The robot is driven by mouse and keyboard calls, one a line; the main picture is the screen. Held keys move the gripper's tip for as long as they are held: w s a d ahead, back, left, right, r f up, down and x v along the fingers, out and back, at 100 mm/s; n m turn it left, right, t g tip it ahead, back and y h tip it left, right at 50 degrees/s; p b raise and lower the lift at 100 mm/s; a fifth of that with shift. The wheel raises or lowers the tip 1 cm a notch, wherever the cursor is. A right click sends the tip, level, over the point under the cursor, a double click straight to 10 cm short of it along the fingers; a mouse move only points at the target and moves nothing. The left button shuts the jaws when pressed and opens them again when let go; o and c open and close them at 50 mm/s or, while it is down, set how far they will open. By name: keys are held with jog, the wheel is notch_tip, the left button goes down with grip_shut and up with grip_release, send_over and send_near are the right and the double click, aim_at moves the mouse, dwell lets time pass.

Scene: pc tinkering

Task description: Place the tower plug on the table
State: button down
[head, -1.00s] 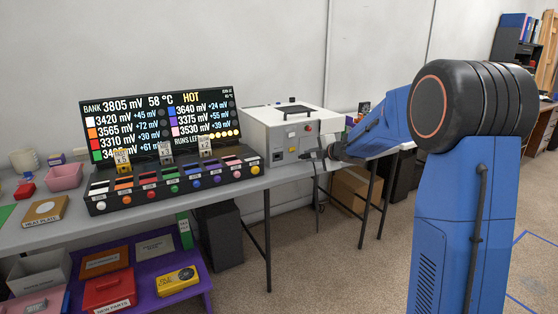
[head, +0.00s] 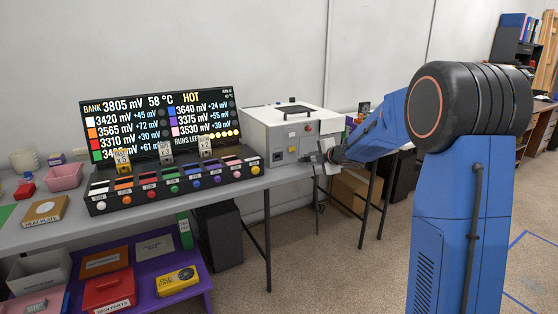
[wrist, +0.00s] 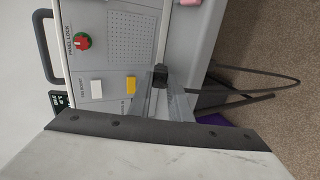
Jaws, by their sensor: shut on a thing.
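My gripper (head: 326,150) is beside the right side of the white box on the table, near the table's right end. In the wrist view, the grey fingers (wrist: 164,101) are closed on a small black plug (wrist: 160,74), which I take as the tower plug. A dark cable (wrist: 225,92) runs from near the plug and loops out to the right. In the head view, a dark cable (head: 316,188) hangs down past the table edge below my gripper. The grey table (head: 50,236) is partly covered. I cannot tell whether the plug touches the table.
The white box (head: 285,133) has a red knob (wrist: 82,41). A black panel with coloured blocks and a screen (head: 165,118) stands left of it. A pink bin (head: 65,177) is at the left. A black tower case (head: 219,236) stands below the table.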

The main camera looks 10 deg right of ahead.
jog(key=shift+f, duration=0.4)
jog(key=c, duration=1.9)
grip_release()
jog(key=shift+c, duration=0.2)
jog(key=o, duration=0.6)
jog(key=shift+c, duration=0.2)
jog(key=shift+s, duration=0.1)
jog(key=v, duration=0.7)
jog(key=shift+s+r, duration=0.25)
jog(key=shift+s, duration=0.1)
jog(key=shift+d, duration=0.15)
